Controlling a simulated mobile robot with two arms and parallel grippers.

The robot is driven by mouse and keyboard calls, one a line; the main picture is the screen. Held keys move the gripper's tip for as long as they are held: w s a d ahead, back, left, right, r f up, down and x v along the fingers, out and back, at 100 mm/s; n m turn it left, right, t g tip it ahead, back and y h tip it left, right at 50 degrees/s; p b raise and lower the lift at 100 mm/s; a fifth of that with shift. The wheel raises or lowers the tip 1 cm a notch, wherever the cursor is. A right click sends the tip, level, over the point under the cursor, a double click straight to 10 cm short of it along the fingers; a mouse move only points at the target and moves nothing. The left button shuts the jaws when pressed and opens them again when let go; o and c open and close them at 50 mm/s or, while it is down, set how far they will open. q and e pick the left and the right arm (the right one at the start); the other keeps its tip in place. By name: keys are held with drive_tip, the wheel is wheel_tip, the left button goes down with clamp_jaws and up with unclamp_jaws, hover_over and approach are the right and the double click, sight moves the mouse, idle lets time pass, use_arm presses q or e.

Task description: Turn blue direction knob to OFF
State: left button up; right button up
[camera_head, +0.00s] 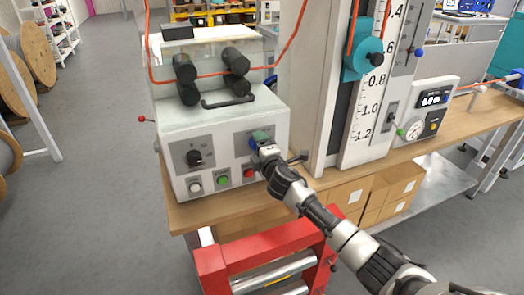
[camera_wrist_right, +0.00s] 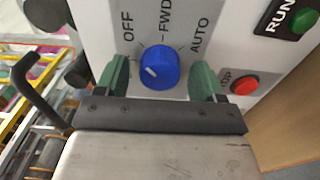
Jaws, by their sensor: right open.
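The blue direction knob (camera_wrist_right: 159,68) sits on a light panel in the right wrist view. Labels OFF, FWD and AUTO are printed around it, with OFF at its upper left. The white mark on the knob lies on its left side, below the OFF label, and does not clearly line up with a label. My right gripper (camera_wrist_right: 162,84) is open, with one green finger on each side of the knob and small gaps visible. In the head view my right gripper (camera_head: 262,148) is at the control box front and hides most of the knob. My left gripper is not in view.
The control box (camera_head: 213,125) also carries a black knob (camera_head: 194,157), a green button (camera_head: 223,180) and a red STOP button (camera_wrist_right: 243,83). A green RUN button (camera_wrist_right: 304,20) is at the wrist view's upper right. A black handle (camera_head: 228,101) sticks out above the panel.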

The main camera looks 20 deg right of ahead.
drive_tip(key=s, duration=1)
drive_tip(key=shift+s+b, duration=0.35)
